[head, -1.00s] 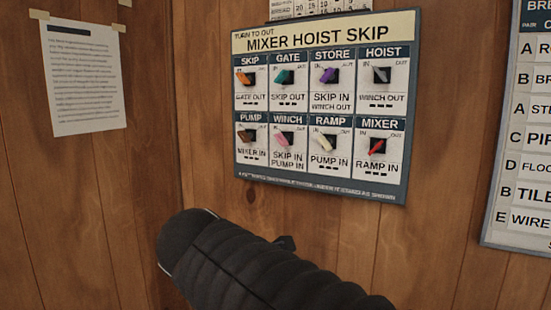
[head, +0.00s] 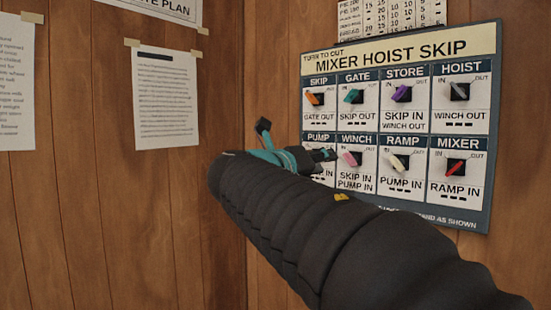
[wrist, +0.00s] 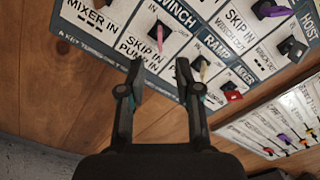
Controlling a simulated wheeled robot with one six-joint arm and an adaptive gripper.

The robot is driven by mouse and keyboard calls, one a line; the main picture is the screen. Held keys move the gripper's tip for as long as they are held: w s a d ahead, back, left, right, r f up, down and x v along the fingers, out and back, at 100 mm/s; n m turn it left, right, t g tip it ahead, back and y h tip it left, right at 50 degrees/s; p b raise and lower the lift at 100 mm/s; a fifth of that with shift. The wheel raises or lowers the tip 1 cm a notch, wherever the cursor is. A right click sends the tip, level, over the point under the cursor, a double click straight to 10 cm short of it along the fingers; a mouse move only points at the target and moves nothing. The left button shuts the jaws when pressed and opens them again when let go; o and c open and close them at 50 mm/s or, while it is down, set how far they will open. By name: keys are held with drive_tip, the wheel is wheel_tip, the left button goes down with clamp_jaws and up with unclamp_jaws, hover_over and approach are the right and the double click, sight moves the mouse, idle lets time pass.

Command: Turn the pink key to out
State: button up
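The pink key (head: 349,159) sits in the WINCH slot in the lower row of the MIXER HOIST SKIP panel (head: 420,48). It leans to the upper left, toward the IN mark. It also shows in the wrist view (wrist: 159,36), just beyond my fingertips and roughly in line with the gap between them. My gripper (wrist: 159,72) is open and empty, apart from the key.
The cream RAMP key (wrist: 202,66) is close beside my right finger in the wrist view. The red MIXER key (wrist: 231,92) is further right. Other keys fill the upper row. A second board (wrist: 275,125) with coloured pieces hangs to the right in the wrist view. Papers hang at left.

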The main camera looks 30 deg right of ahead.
sight(345, 158)
drive_tip(key=x, duration=1.2)
clamp_jaws()
